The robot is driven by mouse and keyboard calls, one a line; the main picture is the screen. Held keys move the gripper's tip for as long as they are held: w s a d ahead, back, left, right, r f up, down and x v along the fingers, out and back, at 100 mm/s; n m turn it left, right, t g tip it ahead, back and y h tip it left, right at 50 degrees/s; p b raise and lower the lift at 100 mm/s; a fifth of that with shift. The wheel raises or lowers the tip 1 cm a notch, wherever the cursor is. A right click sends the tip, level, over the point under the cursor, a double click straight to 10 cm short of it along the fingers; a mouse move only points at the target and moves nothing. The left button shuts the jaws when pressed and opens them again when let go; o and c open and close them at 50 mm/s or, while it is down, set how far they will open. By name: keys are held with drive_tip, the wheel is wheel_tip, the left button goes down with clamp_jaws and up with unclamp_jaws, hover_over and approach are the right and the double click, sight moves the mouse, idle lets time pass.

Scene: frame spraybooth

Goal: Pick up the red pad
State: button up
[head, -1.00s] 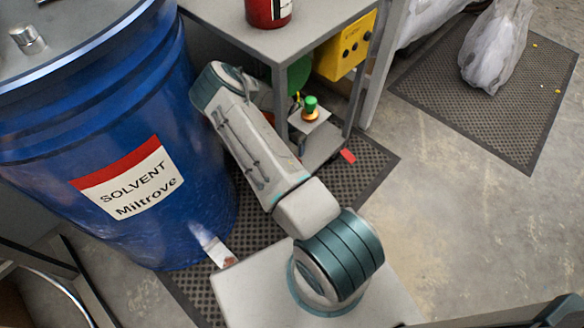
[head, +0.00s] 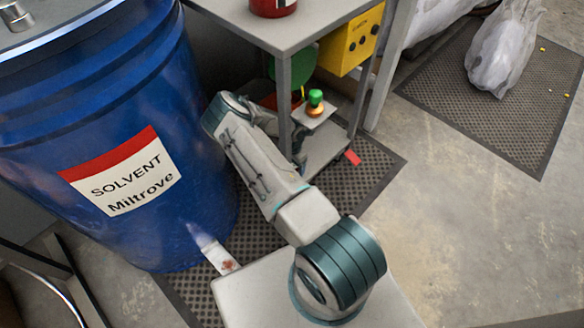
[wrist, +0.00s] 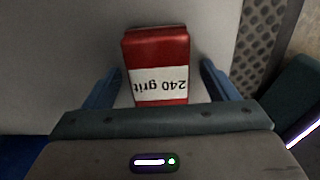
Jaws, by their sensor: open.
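The red pad (wrist: 158,50) is a red block with a white "240 grit" label, upside down in the wrist view. It rests on a plain grey surface. My gripper (wrist: 160,70) is open, with one blue finger on each side of the pad. A gap shows between each finger and the pad, and the pad's near end is hidden by the gripper body. In the head view my arm reaches in by the lower shelf of the grey cart (head: 325,150). My gripper is largely hidden there behind the cart's post, and I cannot make out the pad.
A blue solvent drum (head: 100,110) stands close left of my arm. The cart's top (head: 320,22) overhangs it and carries a red can (head: 272,6). A green-topped button (head: 315,98) and a yellow box (head: 350,42) sit under the top.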

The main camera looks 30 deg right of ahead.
drive_tip(key=shift+r, duration=0.1)
drive_tip(key=c, duration=1.1)
drive_tip(key=shift+o, duration=0.2)
drive_tip(key=shift+r, duration=0.1)
wheel_tip(320, 180, up, 10)
drive_tip(key=p, duration=0.4)
drive_tip(key=shift+o, duration=0.6)
drive_tip(key=shift+w, duration=0.1)
